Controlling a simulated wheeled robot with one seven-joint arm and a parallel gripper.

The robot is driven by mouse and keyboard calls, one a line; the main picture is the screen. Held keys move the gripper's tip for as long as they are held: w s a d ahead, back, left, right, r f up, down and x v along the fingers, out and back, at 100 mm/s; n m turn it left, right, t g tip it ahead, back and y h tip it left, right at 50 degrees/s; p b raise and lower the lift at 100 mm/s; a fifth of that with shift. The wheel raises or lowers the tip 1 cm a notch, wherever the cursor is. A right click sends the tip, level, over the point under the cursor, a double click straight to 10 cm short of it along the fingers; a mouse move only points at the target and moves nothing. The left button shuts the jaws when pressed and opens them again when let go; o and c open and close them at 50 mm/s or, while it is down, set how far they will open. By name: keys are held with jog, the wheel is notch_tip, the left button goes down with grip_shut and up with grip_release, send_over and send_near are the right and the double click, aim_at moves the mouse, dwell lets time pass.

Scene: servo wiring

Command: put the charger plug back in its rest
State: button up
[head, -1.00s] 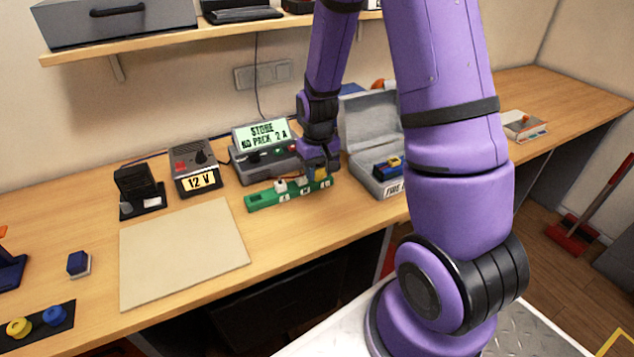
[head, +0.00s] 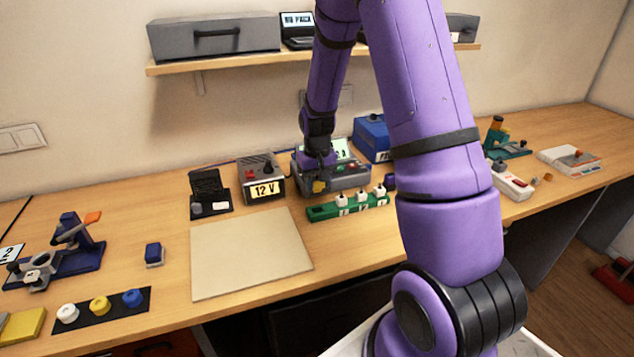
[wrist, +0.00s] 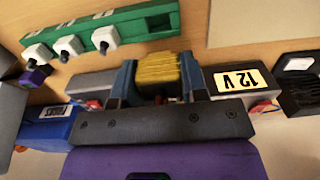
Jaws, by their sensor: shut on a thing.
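My gripper (head: 318,180) is shut on a yellow ribbed block, taken as the charger plug (head: 320,187). In the wrist view the yellow plug (wrist: 158,72) sits between the two blue-grey fingers. My gripper is in front of the grey charger (head: 350,177), whose lit display is partly hidden by my arm. A green strip (head: 327,212) lies just in front, with three white plugs in it and a dark empty recess at its left end. This recess also shows in the wrist view (wrist: 160,22). I cannot tell for sure which part is the plug's rest.
A 12 V supply (head: 262,180) and a black stand (head: 207,190) are to the left. A bare beige mat (head: 250,252) lies in front. A blue box (head: 372,138) stands behind the charger. A shelf (head: 210,65) hangs above.

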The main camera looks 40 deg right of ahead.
aim_at(318, 191)
jog(key=shift+f, duration=2.85)
jog(key=shift+d+f, duration=0.1)
jog(key=shift+f, duration=1.05)
jog(key=o, duration=1)
notch_tip(318, 191, up, 11)
jog(key=shift+f, duration=0.15)
